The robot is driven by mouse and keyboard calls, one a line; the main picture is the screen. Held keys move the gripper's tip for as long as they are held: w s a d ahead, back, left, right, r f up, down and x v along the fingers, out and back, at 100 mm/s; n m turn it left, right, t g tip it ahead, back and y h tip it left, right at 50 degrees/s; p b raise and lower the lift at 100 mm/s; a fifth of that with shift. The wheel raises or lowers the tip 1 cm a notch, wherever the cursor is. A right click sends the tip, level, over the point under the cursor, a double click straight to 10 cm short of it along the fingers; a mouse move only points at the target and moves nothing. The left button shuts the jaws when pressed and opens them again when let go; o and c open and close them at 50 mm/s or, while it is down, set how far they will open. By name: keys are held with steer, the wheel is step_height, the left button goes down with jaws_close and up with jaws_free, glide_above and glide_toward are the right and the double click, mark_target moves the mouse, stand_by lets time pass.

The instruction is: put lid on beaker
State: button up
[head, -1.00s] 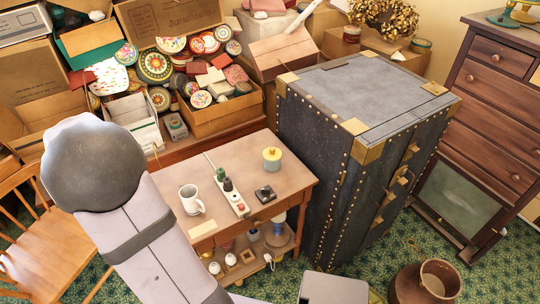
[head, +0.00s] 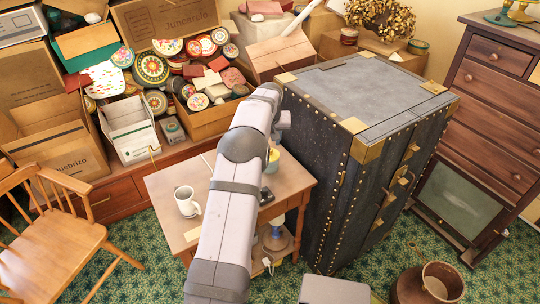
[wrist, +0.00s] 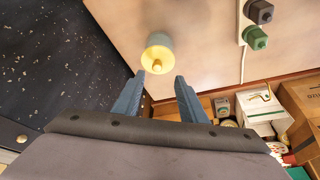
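A yellow lid with a small knob (wrist: 157,58) shows in the wrist view, with a paler round body behind it that may be the beaker. In the head view the yellow piece (head: 273,157) stands upright near the back right of the small wooden table (head: 165,190), partly hidden by my arm. I cannot tell how the lid sits on the body. My gripper (wrist: 158,86) is open and empty, its two blue fingers pointing towards the yellow piece with a visible gap. In the head view my arm hides the fingers.
A white mug (head: 186,200) stands at the table's left. A power strip with plugs (wrist: 258,25) lies on the table, mostly hidden by my arm in the head view. A big dark trunk (head: 330,165) stands close at right. Open boxes (head: 130,130) stand behind.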

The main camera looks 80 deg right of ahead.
steer(key=shift+p+x, duration=0.35)
steer(key=shift+x, duration=0.7)
steer(key=shift+s+p+x, duration=0.1)
steer(key=shift+p+x, duration=0.3)
steer(key=shift+x, duration=0.25)
steer(key=shift+s+p+x, duration=0.15)
steer(key=shift+p+x, duration=0.25)
steer(key=shift+x, duration=1.55)
steer(key=shift+d, duration=0.15)
steer(key=shift+c, duration=0.5)
jaws_close()
